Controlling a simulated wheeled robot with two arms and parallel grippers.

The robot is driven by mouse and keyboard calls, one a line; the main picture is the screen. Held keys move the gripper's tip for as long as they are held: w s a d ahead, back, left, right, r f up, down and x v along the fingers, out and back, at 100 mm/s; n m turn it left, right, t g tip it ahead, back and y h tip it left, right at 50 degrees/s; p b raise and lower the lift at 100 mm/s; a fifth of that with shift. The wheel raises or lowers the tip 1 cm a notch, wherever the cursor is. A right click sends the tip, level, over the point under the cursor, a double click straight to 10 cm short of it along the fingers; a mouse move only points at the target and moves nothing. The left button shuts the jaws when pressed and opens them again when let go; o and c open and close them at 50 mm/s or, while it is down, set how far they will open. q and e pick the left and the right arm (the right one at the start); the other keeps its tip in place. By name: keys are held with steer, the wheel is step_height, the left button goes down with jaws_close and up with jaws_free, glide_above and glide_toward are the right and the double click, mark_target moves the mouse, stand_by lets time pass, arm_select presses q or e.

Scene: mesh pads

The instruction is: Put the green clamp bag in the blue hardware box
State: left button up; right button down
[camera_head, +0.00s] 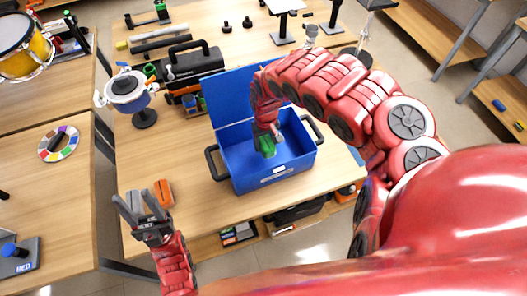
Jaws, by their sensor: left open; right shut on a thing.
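The blue hardware box (245,178) stands on the wooden table with its lid raised at the back and black handles at its sides. My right gripper (268,137) points down into the box's opening. It is shut on the green clamp bag (265,147), which hangs within the box's outline; I cannot tell whether it touches the floor of the box. My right arm hides part of the lid and the box's back right. My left gripper (141,206) is open and empty, low at the left over the table's front left part.
An orange and grey object (164,192) lies next to my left gripper. A black case (192,66) and a drum-like item on a stand (126,88) are behind and left of the box. A colored wheel (58,144) lies on the left table. The wood before the box is clear.

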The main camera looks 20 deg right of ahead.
mark_target(265, 140)
step_height(265, 140, down, 3)
steer(key=shift+s+a+r, duration=0.1)
steer(key=shift+s+r, duration=0.05)
steer(key=shift+r, duration=0.05)
steer(key=shift+f, duration=0.25)
step_height(265, 140, down, 4)
steer(key=shift+r, duration=0.2)
steer(key=shift+f, duration=0.15)
steer(key=shift+c, duration=0.6)
jaws_free()
step_height(265, 140, up, 12)
steer(key=shift+r+p, duration=0.15)
steer(key=shift+p, duration=0.75)
